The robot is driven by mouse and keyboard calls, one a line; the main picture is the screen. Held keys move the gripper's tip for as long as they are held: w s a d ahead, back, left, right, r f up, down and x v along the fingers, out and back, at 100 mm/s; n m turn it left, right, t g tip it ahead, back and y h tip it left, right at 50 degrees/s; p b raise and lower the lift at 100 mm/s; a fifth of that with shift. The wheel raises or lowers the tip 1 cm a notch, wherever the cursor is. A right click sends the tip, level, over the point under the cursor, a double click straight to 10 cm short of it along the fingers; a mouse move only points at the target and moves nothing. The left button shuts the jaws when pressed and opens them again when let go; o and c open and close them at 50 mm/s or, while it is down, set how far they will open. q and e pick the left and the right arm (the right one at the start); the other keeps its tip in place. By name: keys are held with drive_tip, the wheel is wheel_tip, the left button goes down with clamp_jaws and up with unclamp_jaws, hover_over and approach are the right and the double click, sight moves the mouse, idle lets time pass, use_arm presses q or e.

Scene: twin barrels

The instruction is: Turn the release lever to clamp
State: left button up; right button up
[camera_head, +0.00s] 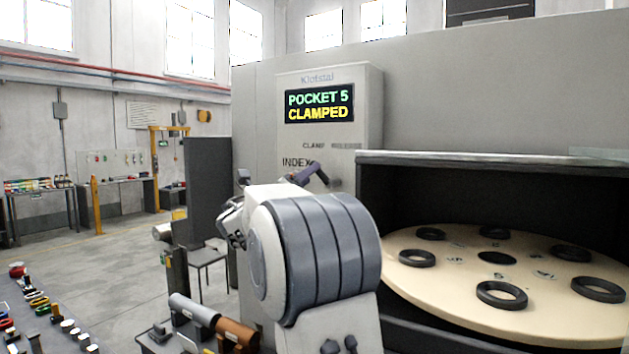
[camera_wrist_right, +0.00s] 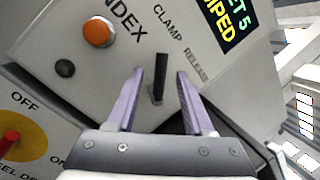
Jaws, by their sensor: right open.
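The black release lever (camera_wrist_right: 161,75) stands out from the grey panel in the right wrist view, with its tip toward the CLAMP label (camera_wrist_right: 167,22). The RELEASE label (camera_wrist_right: 196,65) is to its right. My right gripper (camera_wrist_right: 157,88) is open, with one purple finger on each side of the lever and a gap visible on both sides. In the head view my right gripper (camera_head: 312,174) is at the panel, mostly hidden by my own arm, and the lever is hard to make out. The display (camera_head: 319,103) reads POCKET 5 CLAMPED. My left gripper is not in view.
An orange button (camera_wrist_right: 98,32) sits by the INDEX label, with a dark round button (camera_wrist_right: 65,69) near it. A red knob (camera_wrist_right: 9,143) is on a yellow plate. A round turntable (camera_head: 450,275) with several black rings is right of my arm.

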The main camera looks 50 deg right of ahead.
use_arm(q)
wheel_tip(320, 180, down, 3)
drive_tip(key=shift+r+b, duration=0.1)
drive_tip(key=shift+b, duration=0.8)
use_arm(e)
drive_tip(key=v, duration=0.5)
drive_tip(key=shift+a, duration=0.35)
